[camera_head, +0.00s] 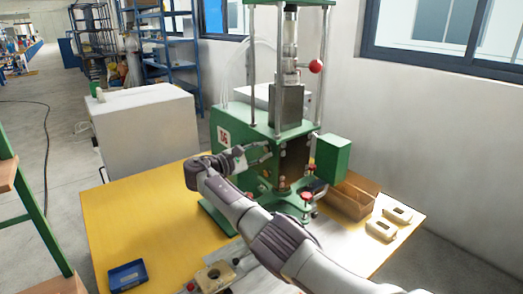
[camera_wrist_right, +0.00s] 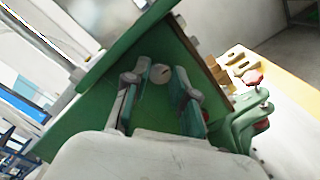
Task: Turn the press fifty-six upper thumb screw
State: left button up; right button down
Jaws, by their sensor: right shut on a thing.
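The green press (camera_head: 232,125) stands on the yellow table, with a white number plate (camera_head: 224,138) too small to read surely. My right gripper (camera_head: 268,152) reaches to the press's front from the left. In the right wrist view my right gripper (camera_wrist_right: 160,82) has its two fingers on either side of a pale round screw head (camera_wrist_right: 160,73), the upper thumb screw, against the green panel. The gripper is shut on it. The finger contact is partly hidden in the head view. My left gripper is not in view.
A green box (camera_head: 333,160) juts out right of the gripper. Red-topped clamps (camera_head: 306,197) stand below it. A wooden tray (camera_head: 348,198), pale parts (camera_head: 382,228) and a blue bin (camera_head: 128,275) lie on the yellow table (camera_head: 130,220). Its left part is clear.

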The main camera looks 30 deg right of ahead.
jog(key=shift+f, duration=0.1)
jog(key=c, duration=0.9)
grip_release()
jog(key=shift+c, duration=0.2)
jog(key=shift+a, duration=0.1)
jog(key=a, duration=1.2)
jog(key=shift+s, duration=0.45)
jog(key=shift+f, duration=0.1)
